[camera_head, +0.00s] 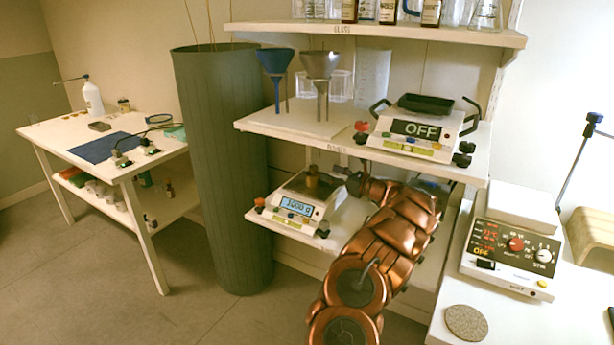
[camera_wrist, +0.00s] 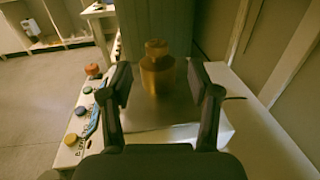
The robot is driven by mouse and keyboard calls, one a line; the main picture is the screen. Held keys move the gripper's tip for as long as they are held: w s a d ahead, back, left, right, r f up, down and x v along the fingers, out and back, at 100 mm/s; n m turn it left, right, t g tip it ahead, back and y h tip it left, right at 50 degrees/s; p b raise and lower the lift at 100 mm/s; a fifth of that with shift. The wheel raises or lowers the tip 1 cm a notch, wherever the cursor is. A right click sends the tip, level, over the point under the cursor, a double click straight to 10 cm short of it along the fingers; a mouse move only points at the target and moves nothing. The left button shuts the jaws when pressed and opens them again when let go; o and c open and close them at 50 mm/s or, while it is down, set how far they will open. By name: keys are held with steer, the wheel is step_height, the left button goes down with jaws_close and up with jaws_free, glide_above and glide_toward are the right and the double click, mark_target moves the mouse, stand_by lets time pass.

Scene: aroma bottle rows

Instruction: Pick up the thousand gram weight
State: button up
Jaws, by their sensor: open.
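The brass weight (camera_head: 313,177) stands upright on the pan of a small white scale (camera_head: 291,207) on the lower shelf. The scale's blue display is lit, but I cannot read the number with certainty. In the wrist view the weight (camera_wrist: 157,70) has a knobbed top and stands ahead of my gripper. My gripper (camera_wrist: 160,85) is open, with one dark finger on each side of the weight in the picture and visible gaps between. In the head view my gripper (camera_head: 345,176) is small and partly hidden beside the weight's right side.
A second scale (camera_head: 418,128) reading OFF stands on the shelf above. A tall grey-green cylinder (camera_head: 222,170) stands left of the shelves. A hotplate-like device (camera_head: 508,245) is at right. Coloured knobs (camera_wrist: 81,112) line the small scale's edge in the wrist view.

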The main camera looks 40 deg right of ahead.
mark_target(313, 166)
steer(key=w, duration=0.2)
steer(key=w+a, duration=0.1)
steer(key=w, duration=0.4)
steer(key=shift+w+a, duration=0.35)
steer(key=shift+w, duration=0.05)
steer(key=shift+f, duration=0.1)
jaws_close()
